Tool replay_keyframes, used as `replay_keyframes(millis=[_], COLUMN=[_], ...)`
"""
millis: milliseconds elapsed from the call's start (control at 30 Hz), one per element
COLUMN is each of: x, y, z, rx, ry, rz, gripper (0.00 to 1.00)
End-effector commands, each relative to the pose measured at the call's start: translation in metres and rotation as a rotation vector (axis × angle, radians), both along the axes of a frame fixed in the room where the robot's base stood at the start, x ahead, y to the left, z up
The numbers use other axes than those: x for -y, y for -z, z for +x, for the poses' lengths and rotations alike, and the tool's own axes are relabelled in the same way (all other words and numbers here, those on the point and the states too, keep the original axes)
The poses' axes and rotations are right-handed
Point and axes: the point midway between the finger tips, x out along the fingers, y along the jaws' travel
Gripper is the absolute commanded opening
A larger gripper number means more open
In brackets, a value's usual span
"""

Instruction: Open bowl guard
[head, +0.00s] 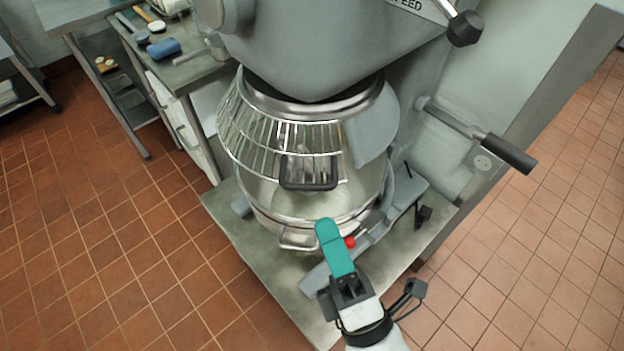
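The bowl guard (250,128) is a cage of curved metal bars under the mixer head, across the front and left of the bowl opening. A dark loop handle (308,186) hangs at its lower front edge. The steel bowl (262,214) stands below the guard, with a metal handle on its front. My gripper (327,224), with teal fingers, is in front of the bowl, below and slightly right of the guard's handle. It appears apart from that handle. The fingers overlap in this view, so their gap is hidden. No held thing shows.
The grey mixer (310,45) stands behind, with a black-gripped lever (505,152) on its right. A red knob (349,242) shows close beside my fingers. A steel table (190,72) with tools stands at the back left. The tiled floor is clear at left and right.

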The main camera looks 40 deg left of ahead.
Motion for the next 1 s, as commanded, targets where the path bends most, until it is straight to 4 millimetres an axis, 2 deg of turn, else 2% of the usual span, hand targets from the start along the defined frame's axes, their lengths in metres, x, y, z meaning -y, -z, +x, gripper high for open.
replay_keyframes(millis=[33,200,400,600,833,1000], x=[-0.009,-0.035,-0.056,-0.064,-0.064,-0.064], y=[-0.008,-0.022,-0.033,-0.036,-0.036,-0.036], z=[0.003,0.013,0.021,0.024,0.025,0.025], rx=[0.002,0.000,-0.002,-0.002,-0.003,-0.003], ry=[-0.001,-0.002,0.000,0.000,0.001,0.001], rz=[0.002,0.001,0.001,0.000,0.000,0.000], gripper=[0.22,0.22,0.22,0.22,0.22,0.08])
